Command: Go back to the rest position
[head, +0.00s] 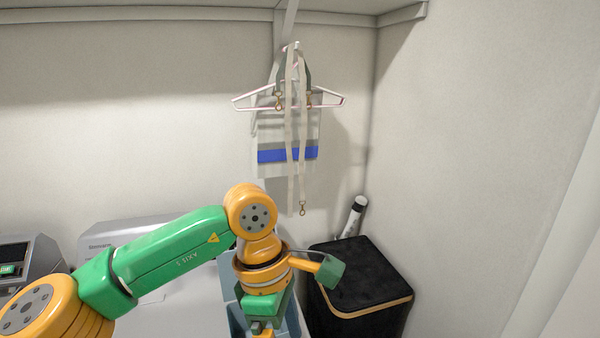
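My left arm comes in from the left, green and orange, raised in front of a white machine (125,235) by the back wall. Its wrist is bent down near the bottom middle. My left gripper (262,329) is at the lower edge, partly cut off by the frame, so its fingers cannot be judged. It is above or in front of a blue-grey bin (292,316), partly hidden by the wrist. My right arm and gripper are not in view.
A black box with a tan rim (362,275) stands right of my wrist, a white cylinder (353,215) behind it. A pink-white hanger (330,101) with straps and a bag hangs on the wall. A device with a display (14,254) is far left. A shelf (180,8) runs overhead.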

